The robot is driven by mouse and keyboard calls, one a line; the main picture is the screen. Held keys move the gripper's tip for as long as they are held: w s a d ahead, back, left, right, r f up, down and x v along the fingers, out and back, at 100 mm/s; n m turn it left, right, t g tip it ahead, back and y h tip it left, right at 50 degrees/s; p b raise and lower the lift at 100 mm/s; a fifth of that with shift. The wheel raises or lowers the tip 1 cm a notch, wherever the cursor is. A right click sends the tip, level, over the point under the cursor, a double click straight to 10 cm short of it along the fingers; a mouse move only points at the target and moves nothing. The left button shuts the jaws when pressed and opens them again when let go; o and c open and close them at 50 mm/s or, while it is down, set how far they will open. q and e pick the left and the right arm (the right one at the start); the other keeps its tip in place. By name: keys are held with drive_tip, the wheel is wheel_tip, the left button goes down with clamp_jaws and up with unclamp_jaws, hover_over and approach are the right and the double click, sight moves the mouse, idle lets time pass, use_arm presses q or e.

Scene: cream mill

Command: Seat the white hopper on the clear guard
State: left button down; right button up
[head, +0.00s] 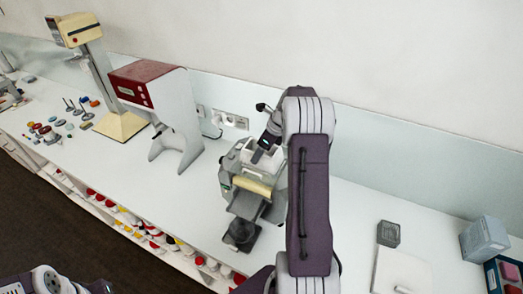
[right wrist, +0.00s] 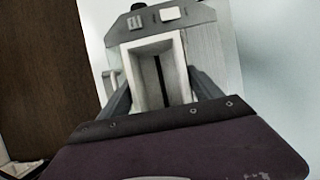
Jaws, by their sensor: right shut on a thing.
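The white hopper (right wrist: 181,70) is a rectangular open box with a dark slot inside. In the right wrist view it stands between the two grey fingers of my right gripper (right wrist: 162,90), which is shut on it. In the head view the hopper (head: 270,162) is at the top of the grey mill (head: 229,184), partly hidden by my right arm. I cannot make out the clear guard or tell whether the hopper touches it. Only part of my left arm shows at the bottom left of the head view; its gripper is out of frame.
A red-topped machine (head: 150,85) and a cream stand (head: 122,125) are to the left. A dark square block (head: 388,233) lies at right.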

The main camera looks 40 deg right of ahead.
drive_tip(key=shift+f, duration=0.1)
drive_tip(key=o, duration=1.6)
drive_tip(key=shift+s, duration=0.1)
drive_tip(key=b+v, duration=0.2)
drive_tip(key=v, duration=0.7)
